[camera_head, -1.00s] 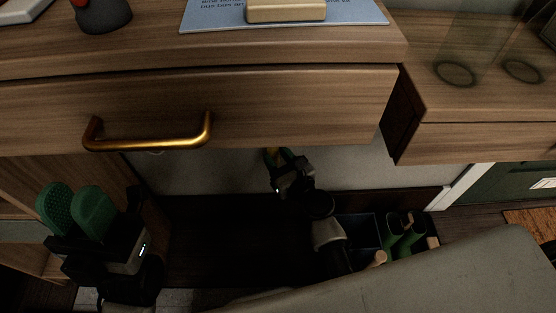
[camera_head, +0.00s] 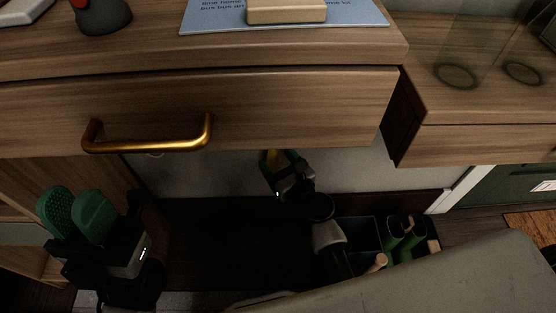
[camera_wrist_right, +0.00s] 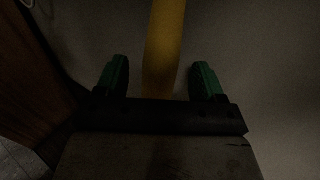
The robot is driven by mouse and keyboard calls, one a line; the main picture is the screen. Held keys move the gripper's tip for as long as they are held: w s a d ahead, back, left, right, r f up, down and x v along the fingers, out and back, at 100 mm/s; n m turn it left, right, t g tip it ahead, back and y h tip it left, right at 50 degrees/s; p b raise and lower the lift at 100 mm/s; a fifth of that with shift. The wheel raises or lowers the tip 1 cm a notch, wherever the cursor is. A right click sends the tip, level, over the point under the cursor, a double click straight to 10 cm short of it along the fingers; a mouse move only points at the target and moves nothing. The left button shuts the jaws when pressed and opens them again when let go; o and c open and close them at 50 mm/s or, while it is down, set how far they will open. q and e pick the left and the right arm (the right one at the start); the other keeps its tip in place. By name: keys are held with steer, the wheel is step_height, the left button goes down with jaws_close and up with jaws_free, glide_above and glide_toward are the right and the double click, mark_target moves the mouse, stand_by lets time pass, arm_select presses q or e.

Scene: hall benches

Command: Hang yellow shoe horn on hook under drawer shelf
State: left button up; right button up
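The yellow shoe horn (camera_wrist_right: 165,35) runs upward out of the top of the right wrist view. Its upper end is hidden. My right gripper (camera_wrist_right: 160,78) has its green fingers apart on either side of it, with gaps visible. In the head view my right gripper (camera_head: 280,158) is just below the drawer's lower edge, with a little yellow between its fingers. The drawer shelf (camera_head: 300,105) hides what is above. A small pale hook (camera_head: 155,154) shows under the drawer below the brass handle. My left gripper (camera_head: 75,212) is open and empty at the lower left.
The brass handle (camera_head: 150,143) juts from the drawer front. A dark bin (camera_head: 358,230) with green rolled items (camera_head: 402,232) stands on the floor at right. A wooden side panel (camera_head: 120,195) bounds the space at left. A pale wall (camera_head: 350,175) lies behind.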

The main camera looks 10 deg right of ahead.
steer(key=v, duration=1)
steer(key=shift+s, duration=0.4)
steer(key=shift+d, duration=0.15)
